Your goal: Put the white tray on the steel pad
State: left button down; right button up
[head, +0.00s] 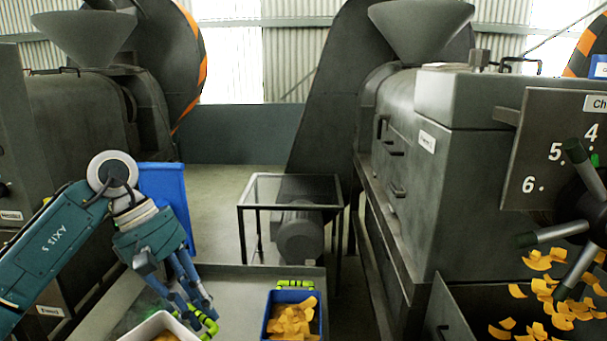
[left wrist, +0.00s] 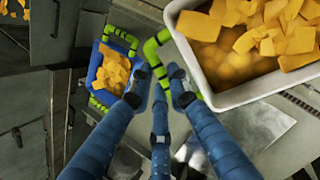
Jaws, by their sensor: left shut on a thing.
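The white tray (head: 140,331), filled with orange-yellow pieces, is at the bottom edge of the head view, partly cut off. It shows larger at the upper right of the left wrist view (left wrist: 228,102). My left gripper (head: 203,316) points down at the tray's right side. In the left wrist view, its fingers (left wrist: 160,82) are closed around the tray's green handle. Whether the tray is lifted or resting is unclear. A pale flat plate (left wrist: 262,125), possibly the steel pad, shows partly below the tray in the left wrist view. My right gripper is not in view.
A blue tray (head: 268,312) with green handles and orange pieces stands on the grey worktop (head: 235,290), to the right of my gripper. A glass-topped frame (head: 290,190) stands behind. A large machine (head: 455,165) stands at right, with bare worktop between gripper and blue tray.

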pick_arm(q)
jog(key=s+f+m+g+y, duration=0.2)
jog(key=s+f+m+g, duration=0.1)
jog(key=s+f+m, duration=0.7)
jog(key=s+a+f, duration=0.1)
jog(key=s, duration=0.3)
jog(key=shift+s+g+y, duration=0.3)
jog(key=shift+s, duration=0.1)
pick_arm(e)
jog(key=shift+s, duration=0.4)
